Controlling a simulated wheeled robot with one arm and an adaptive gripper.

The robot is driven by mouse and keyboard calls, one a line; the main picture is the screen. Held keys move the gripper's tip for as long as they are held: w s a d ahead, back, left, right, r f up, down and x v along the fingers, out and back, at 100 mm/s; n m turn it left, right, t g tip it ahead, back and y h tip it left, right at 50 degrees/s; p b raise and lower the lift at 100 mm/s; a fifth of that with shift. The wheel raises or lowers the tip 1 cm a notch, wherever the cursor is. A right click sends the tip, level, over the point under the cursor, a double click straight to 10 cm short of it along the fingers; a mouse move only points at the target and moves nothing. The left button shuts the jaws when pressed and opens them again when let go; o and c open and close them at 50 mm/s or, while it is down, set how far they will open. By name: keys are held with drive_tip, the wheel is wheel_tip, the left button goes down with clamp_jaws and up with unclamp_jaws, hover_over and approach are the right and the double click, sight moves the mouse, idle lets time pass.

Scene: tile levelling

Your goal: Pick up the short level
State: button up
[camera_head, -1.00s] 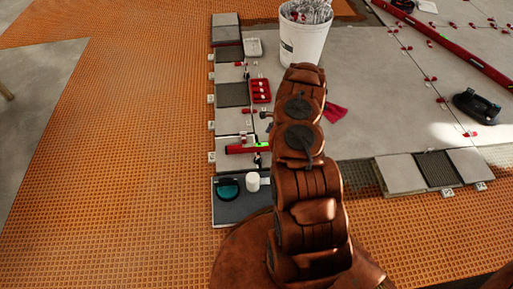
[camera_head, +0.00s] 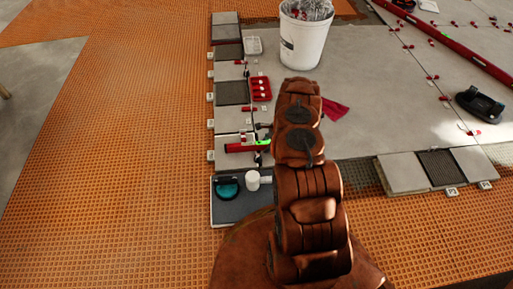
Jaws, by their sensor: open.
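The short level (camera_head: 238,147) is a red bar with a green vial. It lies across the strip of tiles left of my arm. My gripper (camera_head: 261,143) is open at the level's right end. Small dark parts of its fingers show above and below the bar. My arm hides most of the gripper and perhaps the level's right tip, so I cannot tell whether the fingers touch it.
A grey board with a teal suction cup (camera_head: 228,187) and a white cup (camera_head: 252,180) lies nearer. A red tray (camera_head: 260,88) and white bucket (camera_head: 304,38) stand farther back. A long red level (camera_head: 455,50) lies right, near a black handled tool (camera_head: 480,104).

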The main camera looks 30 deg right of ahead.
clamp_jaws()
idle(0.4)
drive_tip(key=shift+r, duration=0.15)
